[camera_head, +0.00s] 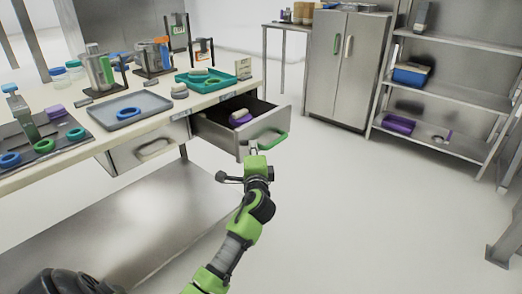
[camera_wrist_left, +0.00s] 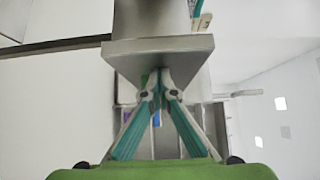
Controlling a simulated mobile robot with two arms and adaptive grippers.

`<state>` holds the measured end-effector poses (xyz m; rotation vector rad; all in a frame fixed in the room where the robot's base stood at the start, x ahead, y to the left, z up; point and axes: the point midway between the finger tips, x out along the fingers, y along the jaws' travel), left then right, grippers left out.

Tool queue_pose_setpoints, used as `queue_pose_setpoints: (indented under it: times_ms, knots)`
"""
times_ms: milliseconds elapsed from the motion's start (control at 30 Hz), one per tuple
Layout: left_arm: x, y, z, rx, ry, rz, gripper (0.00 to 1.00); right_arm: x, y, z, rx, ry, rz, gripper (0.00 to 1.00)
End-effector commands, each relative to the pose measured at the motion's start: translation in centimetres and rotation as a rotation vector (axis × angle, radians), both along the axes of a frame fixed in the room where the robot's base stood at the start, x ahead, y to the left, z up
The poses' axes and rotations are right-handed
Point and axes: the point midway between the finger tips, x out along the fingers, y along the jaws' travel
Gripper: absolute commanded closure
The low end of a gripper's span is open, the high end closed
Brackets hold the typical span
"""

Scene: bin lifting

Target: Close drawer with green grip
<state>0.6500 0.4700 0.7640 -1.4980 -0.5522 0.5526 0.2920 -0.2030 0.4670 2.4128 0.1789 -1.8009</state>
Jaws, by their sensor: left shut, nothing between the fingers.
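The drawer with the green grip (camera_head: 276,140) is pulled out from the workbench, and a purple and white item (camera_head: 240,117) lies inside it. My left gripper (camera_head: 253,147) is shut and empty, with its fingertips at the lower left part of the drawer's metal front. In the left wrist view, the shut fingers (camera_wrist_left: 160,92) point at a grey metal panel, which looks like the drawer front (camera_wrist_left: 158,46). I cannot tell whether they touch it. The green grip is to the right of the fingers in the head view. My right gripper is out of view.
The workbench carries a grey tray (camera_head: 104,112), a green tray (camera_head: 190,86) and several small items. A second drawer (camera_head: 130,156), with a pale grip, is shut to the left. A metal cabinet (camera_head: 320,75) and shelves (camera_head: 445,93) stand behind. The floor to the right is clear.

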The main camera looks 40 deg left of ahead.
Motion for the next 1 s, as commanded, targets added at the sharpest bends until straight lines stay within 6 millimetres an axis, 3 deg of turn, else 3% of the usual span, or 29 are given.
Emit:
queue_pose_setpoints:
  times_ms: [233, 433, 700, 1000]
  knots:
    - [0.4, 6.9, 0.3, 0.005, 0.002, 0.007, 1.0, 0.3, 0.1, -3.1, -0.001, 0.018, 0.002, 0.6]
    - [0.9, 12.5, 0.2, 0.004, 0.0, 0.006, 1.0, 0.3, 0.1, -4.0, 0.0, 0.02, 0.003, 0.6]
    - [1.4, 19.2, 0.0, 0.002, 0.001, 0.006, 1.0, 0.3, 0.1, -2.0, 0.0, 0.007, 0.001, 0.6]
    - [1.8, 23.8, 0.0, -0.001, -0.001, 0.004, 1.0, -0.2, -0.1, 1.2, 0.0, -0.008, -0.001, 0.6]
